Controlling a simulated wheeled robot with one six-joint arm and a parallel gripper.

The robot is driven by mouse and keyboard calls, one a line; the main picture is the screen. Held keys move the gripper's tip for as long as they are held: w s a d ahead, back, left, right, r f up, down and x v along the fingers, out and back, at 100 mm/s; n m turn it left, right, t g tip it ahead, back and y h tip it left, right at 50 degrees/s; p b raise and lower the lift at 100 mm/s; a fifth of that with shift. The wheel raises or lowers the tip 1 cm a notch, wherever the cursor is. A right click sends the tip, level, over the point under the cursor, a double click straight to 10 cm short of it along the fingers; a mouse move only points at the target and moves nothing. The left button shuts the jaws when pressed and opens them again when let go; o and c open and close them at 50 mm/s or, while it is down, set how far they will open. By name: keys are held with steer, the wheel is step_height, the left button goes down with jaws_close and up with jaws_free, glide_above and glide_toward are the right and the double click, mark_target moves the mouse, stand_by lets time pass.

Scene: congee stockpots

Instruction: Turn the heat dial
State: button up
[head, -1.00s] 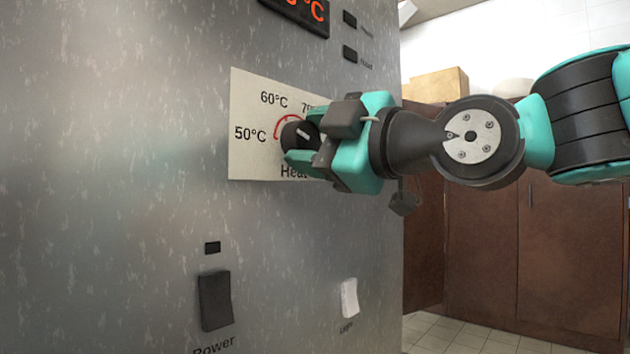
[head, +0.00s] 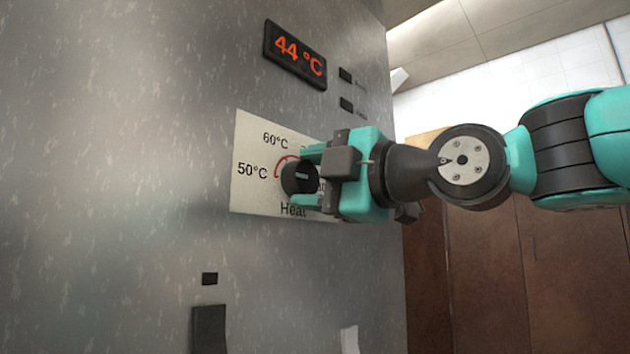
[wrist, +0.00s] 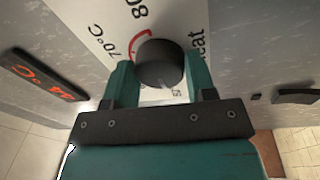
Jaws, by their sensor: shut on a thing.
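The heat dial (head: 299,177) is a round black knob with a pale pointer line, on a cream label plate (head: 250,190) marked 50°C and 60°C on a grey metal panel. My gripper (head: 309,177) comes from the right and is shut on the dial, one teal finger above and one below. In the head view the pointer line lies nearly level. In the wrist view the dial (wrist: 160,63) sits between the two fingers (wrist: 157,80). My gripper hides the right part of the label plate. A display (head: 296,54) above reads 44 °C in orange.
Two small black buttons (head: 346,90) sit right of the display. A dark power switch (head: 209,330) and a white switch (head: 349,341) are low on the panel. Brown cabinets (head: 490,270) stand behind my arm at right.

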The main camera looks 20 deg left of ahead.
steer(key=o, duration=0.9)
steer(key=shift+o, duration=0.2)
steer(key=b+v, duration=0.1)
steer(key=v, duration=1.6)
steer(key=shift+d+b, duration=0.15)
steer(key=shift+b, duration=0.25)
steer(key=shift+s, duration=0.1)
